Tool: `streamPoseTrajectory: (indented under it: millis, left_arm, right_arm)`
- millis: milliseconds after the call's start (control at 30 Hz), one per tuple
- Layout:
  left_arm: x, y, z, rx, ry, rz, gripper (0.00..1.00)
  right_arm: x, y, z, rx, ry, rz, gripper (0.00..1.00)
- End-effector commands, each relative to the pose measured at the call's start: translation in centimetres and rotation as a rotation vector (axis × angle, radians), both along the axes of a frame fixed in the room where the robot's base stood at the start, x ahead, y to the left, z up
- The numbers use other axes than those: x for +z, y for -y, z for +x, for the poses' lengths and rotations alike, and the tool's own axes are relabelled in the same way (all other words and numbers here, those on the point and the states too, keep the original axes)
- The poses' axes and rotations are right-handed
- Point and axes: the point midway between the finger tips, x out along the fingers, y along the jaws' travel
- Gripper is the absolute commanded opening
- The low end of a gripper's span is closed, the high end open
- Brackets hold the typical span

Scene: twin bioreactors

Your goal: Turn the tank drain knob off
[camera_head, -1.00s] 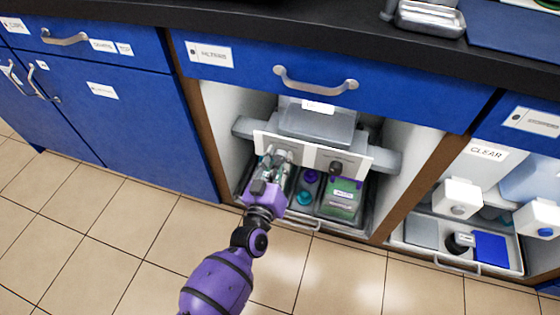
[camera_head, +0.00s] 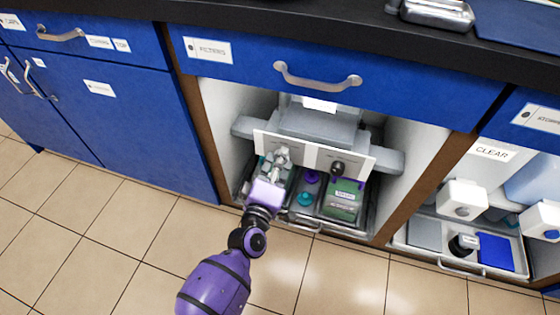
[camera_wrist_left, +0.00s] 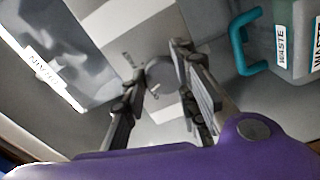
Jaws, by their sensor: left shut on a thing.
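A white panel (camera_head: 325,158) stands inside the open cabinet bay, in front of grey equipment. A dark round knob (camera_head: 337,168) shows on its right half. I cannot read the panel's lettering, so I cannot tell which knob is the tank drain. My right gripper is not in view.
A grey tray (camera_head: 300,219) below holds purple and teal items and a green container (camera_head: 343,198); a teal handle (camera_wrist_left: 245,45) shows close by in the left wrist view. Brown cabinet uprights (camera_head: 207,145) bound the bay. The tiled floor in front is clear.

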Motion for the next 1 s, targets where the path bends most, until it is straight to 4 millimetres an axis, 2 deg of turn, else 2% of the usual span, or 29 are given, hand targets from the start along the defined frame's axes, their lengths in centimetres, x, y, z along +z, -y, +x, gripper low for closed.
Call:
streamPoseTrajectory:
  millis: [33,500,1000]
  left_arm:
    - [0.3,0.6,-0.1,-0.010,-0.009,-0.046,0.01]
    - [0.5,0.4,0.0,-0.010,-0.113,-0.373,0.01]
    - [0.7,0.3,0.1,-0.008,-0.143,-0.470,0.01]
  right_arm:
    - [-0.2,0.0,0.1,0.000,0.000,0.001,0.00]
    - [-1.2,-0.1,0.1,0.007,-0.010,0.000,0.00]
    - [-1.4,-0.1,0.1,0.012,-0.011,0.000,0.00]
